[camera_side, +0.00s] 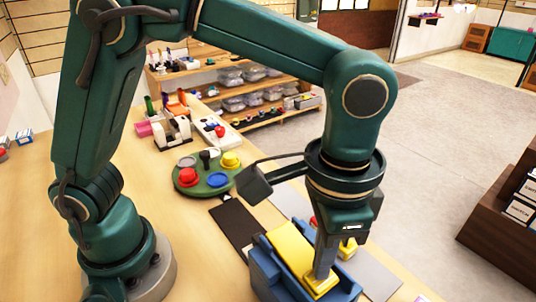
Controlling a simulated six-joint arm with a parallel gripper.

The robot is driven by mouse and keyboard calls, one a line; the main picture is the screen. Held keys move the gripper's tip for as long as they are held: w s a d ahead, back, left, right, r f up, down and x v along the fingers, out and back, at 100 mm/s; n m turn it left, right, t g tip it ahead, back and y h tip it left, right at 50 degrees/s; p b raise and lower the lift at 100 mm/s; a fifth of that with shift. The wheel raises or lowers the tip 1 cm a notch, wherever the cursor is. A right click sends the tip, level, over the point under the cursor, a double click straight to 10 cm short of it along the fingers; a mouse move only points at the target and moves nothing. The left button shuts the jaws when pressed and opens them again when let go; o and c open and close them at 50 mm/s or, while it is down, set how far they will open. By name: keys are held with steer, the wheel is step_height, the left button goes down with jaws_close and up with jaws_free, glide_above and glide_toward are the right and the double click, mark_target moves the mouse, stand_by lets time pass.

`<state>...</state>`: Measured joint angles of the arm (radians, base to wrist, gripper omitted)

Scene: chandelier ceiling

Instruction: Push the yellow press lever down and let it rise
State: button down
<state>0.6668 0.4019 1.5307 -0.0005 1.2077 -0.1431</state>
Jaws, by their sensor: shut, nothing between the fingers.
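The yellow press lever (290,250) lies along the top of a blue press body (263,275) at the front of the wooden table. My gripper (322,280) points down over the near right end of the lever. Its fingers are shut with nothing between them. The fingertips appear to be at the lever's end pad, but I cannot tell how hard they touch. The lever looks sloped down toward the gripper. The far side of the press is partly hidden by my gripper.
A green round board (207,187) with red, blue and yellow buttons stands behind the press. A dark flat mat (236,222) lies beside the press. A red and a yellow item are partly hidden behind my gripper. Bare table (215,270) lies left of the press.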

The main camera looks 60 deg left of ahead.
steer(key=shift+a+f, duration=0.1)
steer(key=shift+f, duration=0.55)
stand_by(0.3)
step_height(320, 180, up, 9)
steer(key=shift+d+f, duration=0.2)
steer(key=shift+d, duration=0.1)
stand_by(0.8)
step_height(320, 180, up, 4)
steer(key=n+t, duration=0.1)
steer(key=n, duration=0.1)
glide_above(297, 240)
steer(key=s+a+n+t, duration=0.2)
steer(key=a, duration=0.5)
steer(key=s+a+f+n+t, duration=0.2)
steer(key=s+a+f, duration=0.2)
steer(key=f, duration=0.3)
steer(key=shift+a+t, duration=0.3)
steer(key=shift+a, duration=0.25)
